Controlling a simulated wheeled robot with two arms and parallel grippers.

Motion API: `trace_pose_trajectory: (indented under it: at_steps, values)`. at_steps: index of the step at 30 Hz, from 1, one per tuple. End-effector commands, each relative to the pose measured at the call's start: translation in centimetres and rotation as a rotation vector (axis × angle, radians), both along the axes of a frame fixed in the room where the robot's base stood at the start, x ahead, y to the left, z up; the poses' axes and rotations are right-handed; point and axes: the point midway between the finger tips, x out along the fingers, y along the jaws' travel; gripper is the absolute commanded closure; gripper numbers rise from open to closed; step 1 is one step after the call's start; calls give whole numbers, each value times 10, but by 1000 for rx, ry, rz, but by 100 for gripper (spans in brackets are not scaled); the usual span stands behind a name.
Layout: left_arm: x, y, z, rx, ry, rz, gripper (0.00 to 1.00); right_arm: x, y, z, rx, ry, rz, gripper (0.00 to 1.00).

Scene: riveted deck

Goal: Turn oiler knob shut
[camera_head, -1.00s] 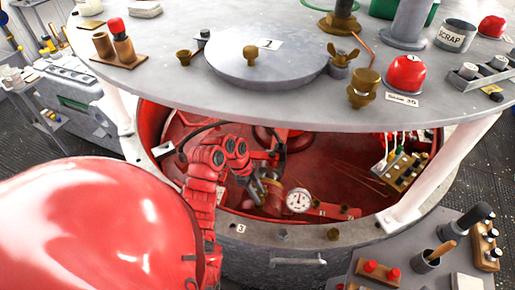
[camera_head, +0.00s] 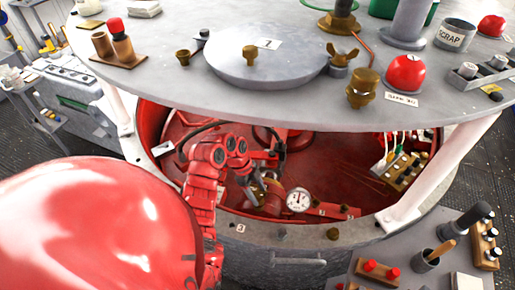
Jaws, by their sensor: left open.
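My left arm reaches from the left under the grey round top into the red well. Its gripper (camera_head: 258,189) is open, with dark grey fingers pointing down beside a brass fitting (camera_head: 272,200) left of a white dial gauge (camera_head: 298,201). I cannot tell whether the fingers touch the fitting. No part is clearly marked as the oiler knob; the fitting is small and partly hidden by the gripper. My right gripper is not in view.
The grey top's edge overhangs the well. It carries a brass valve (camera_head: 361,88), a red dome (camera_head: 406,72) and a round lid (camera_head: 264,58). A white post (camera_head: 420,192) and wired terminal block (camera_head: 402,170) stand right.

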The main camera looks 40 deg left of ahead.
Motion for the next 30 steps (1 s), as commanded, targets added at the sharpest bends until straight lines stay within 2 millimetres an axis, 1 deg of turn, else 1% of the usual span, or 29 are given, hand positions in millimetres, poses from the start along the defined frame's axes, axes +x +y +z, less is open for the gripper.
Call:
trace_pose_trajectory:
  at_steps: [4, 7, 16, 21, 25, 30]
  values:
    - [0, 1, 2, 1, 0, 0, 33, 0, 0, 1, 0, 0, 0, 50]
    - [0, 3, 9, 1, 1, -1, 33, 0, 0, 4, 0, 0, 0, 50]
    - [-4, 20, 51, 3, 0, 1, 33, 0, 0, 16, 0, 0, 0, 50]
    - [-5, 26, 64, 1, 1, -1, 33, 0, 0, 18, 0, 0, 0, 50]
    - [-6, 28, 69, 1, 0, -1, 33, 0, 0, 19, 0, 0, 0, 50]
    - [-6, 28, 69, -1, -1, -1, 33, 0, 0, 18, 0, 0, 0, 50]
